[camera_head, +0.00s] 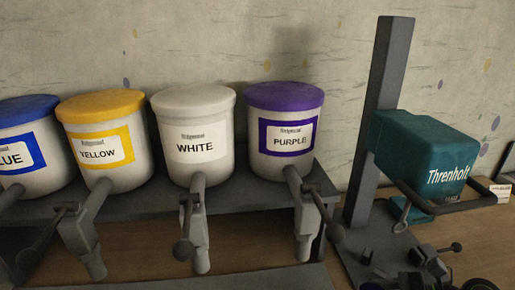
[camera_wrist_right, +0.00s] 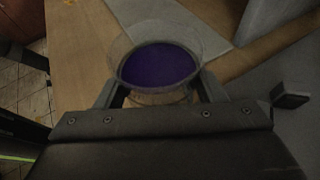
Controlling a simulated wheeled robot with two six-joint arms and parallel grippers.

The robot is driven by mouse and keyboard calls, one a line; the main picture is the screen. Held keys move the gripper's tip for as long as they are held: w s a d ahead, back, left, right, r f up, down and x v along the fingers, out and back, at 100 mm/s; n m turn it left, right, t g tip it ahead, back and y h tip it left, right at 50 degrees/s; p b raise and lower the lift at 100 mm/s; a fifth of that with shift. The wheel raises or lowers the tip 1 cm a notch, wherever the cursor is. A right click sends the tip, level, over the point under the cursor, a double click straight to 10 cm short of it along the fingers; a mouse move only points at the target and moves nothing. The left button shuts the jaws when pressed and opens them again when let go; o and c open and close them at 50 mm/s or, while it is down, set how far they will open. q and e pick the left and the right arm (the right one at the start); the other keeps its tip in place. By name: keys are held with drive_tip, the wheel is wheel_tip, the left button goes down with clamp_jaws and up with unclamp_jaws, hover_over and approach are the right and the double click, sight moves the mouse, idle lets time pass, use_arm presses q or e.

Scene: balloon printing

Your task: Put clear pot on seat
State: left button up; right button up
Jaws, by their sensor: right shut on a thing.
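In the right wrist view, a clear pot (camera_wrist_right: 158,65) with purple paint inside is between the fingers of my right gripper (camera_wrist_right: 160,92). The gripper is shut on the pot's sides, and the pot's open rim faces the camera. The pot's lower part is partly hidden by the gripper. I cannot make out the seat for certain in either view. A teal machine (camera_head: 424,150) marked Threnholt stands on a dark post at the right of the head view, with dark parts low in front of it. My left gripper is not in view.
Blue (camera_head: 30,148), yellow (camera_head: 102,145), white (camera_head: 195,140) and purple (camera_head: 285,130) lidded tubs with taps stand on a dark rack (camera_head: 250,205). Grey surfaces (camera_wrist_right: 185,18) lie beyond the pot on the wooden table (camera_wrist_right: 82,55). Tiled floor (camera_wrist_right: 25,100) shows at left.

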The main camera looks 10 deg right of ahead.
drive_tip(key=w+a+r+m+t+h, duration=0.1)
drive_tip(key=a+r, duration=0.3)
drive_tip(key=a, duration=0.4)
drive_tip(key=shift+w+r+m+t, duration=0.4)
drive_tip(key=shift+w+m+t, duration=0.1)
drive_tip(key=shift+t, duration=0.2)
drive_tip(key=shift+d, duration=0.15)
